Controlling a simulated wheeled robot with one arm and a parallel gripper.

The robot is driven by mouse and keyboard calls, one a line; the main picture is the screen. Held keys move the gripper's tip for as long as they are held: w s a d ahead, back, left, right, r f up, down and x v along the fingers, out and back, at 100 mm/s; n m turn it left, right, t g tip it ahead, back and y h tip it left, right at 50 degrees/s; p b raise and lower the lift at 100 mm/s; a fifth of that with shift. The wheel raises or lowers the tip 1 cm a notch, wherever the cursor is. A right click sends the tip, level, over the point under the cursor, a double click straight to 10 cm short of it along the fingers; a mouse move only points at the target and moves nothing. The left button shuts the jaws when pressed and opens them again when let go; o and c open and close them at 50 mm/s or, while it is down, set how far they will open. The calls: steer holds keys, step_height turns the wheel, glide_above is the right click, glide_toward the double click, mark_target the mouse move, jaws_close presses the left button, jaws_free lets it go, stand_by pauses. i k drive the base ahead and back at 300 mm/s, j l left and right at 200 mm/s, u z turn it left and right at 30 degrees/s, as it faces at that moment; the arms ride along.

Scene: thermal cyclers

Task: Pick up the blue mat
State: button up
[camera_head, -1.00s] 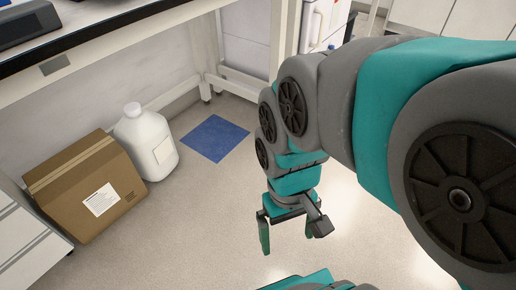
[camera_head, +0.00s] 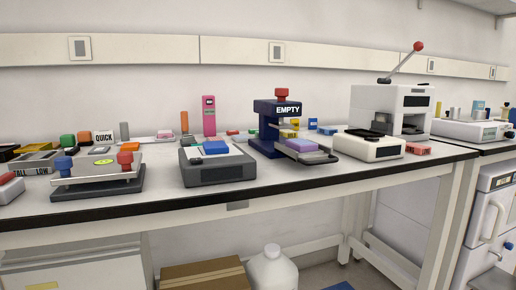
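A flat blue mat (camera_head: 341,286) lies on the floor under the bench; only a sliver shows at the bottom edge of the head view. A smaller flat blue piece (camera_head: 215,147) rests on top of a grey and white device (camera_head: 218,174) on the bench; I cannot tell if it is a mat too. My gripper is not in view now, so its hold cannot be seen.
The long bench (camera_head: 300,187) carries several devices, including a dark blue one marked EMPTY (camera_head: 268,130) and a white one with a red-tipped lever (camera_head: 392,105). Below it stand a cardboard box (camera_head: 205,276) and a white jug (camera_head: 272,268). A bench leg (camera_head: 440,222) stands at right.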

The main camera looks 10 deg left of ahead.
mark_target(217, 147)
steer(key=k+j+u, duration=0.5)
steer(key=u, duration=0.2)
steer(key=k+j+u, duration=0.2)
steer(key=j+u, duration=0.15)
